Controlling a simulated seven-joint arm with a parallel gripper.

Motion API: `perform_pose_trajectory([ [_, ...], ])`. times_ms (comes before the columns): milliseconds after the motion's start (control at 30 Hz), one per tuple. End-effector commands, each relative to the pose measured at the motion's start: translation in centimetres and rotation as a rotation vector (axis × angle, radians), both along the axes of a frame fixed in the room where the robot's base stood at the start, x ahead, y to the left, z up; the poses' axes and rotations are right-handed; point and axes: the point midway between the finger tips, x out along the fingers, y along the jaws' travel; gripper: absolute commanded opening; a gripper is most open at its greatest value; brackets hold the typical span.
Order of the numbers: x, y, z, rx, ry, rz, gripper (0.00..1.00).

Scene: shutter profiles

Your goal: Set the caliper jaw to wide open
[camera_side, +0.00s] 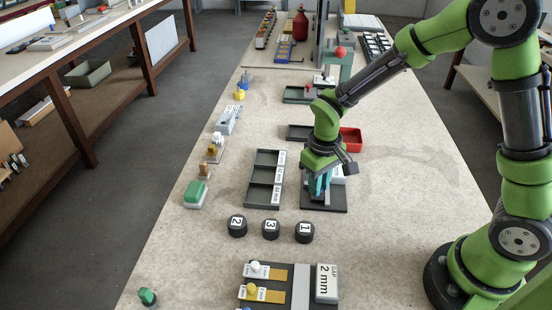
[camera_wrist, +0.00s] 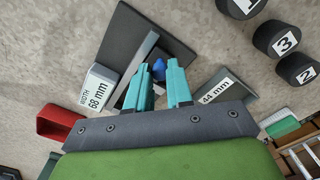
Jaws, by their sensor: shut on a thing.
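The caliper has a dark base plate (camera_side: 325,207) and a pale metal bar, and it lies on the bench under my arm. In the wrist view its base plate (camera_wrist: 145,35) and bar (camera_wrist: 137,68) run diagonally at upper left. A label reading "WIDTH 68 mm" (camera_wrist: 97,90) stands beside it. The blue knob (camera_wrist: 158,68) shows between the teal fingers of my gripper (camera_wrist: 159,75). My gripper (camera_side: 319,186) points down over the plate and is shut on the knob. The caliper's jaw faces are largely hidden by the fingers and wrist.
A dark compartment tray (camera_side: 262,182) stands left of the caliper, with a "44 mm" label (camera_wrist: 218,93) close to the right finger. Three black numbered discs (camera_side: 270,229) lie nearer the camera. A red bin (camera_side: 351,138) stands behind my gripper. Bare bench lies to the right.

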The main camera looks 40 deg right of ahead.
Motion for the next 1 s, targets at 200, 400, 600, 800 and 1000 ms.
perform_pose_trajectory([
  [200,-0.9,1.0,0.1,0.002,-0.002,-0.001,0.0],
  [400,-1.0,1.1,0.1,0.004,0.003,0.0,0.22],
  [600,-0.9,1.0,0.1,0.003,0.002,0.0,0.46],
  [800,-0.9,0.9,0.1,0.001,0.0,0.0,0.46],
  [1000,-0.7,0.9,1.4,0.001,-0.004,0.0,0.46],
])
